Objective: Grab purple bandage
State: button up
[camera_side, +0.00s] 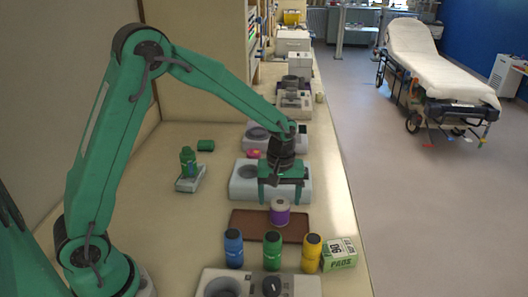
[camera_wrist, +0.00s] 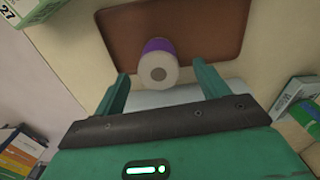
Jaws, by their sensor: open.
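The purple bandage is a roll with a white top and a purple side (camera_side: 280,213). It stands on a brown tray (camera_side: 243,227) on the counter. In the wrist view the roll (camera_wrist: 158,66) lies ahead of the gap between my fingers, over the brown tray (camera_wrist: 222,30). My gripper (camera_side: 283,200) is open and points down close above and behind the roll in the side view. I cannot tell the exact height gap.
Blue (camera_side: 233,248), green (camera_side: 272,250) and yellow (camera_side: 312,252) bottles and a green-white box (camera_side: 339,254) stand in front of the tray. A white device (camera_side: 242,183) is behind it. A green bottle (camera_side: 188,160) stands left, where the counter has free room.

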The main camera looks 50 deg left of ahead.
aim_at(280, 202)
jog(key=shift+w+f, duration=0.1)
jog(key=shift+f, duration=2.5)
jog(key=c, duration=1)
jog(key=shift+c, duration=0.2)
jog(key=shift+r, duration=0.1)
jog(key=shift+r, duration=4.95)
jog(key=shift+r, duration=0.1)
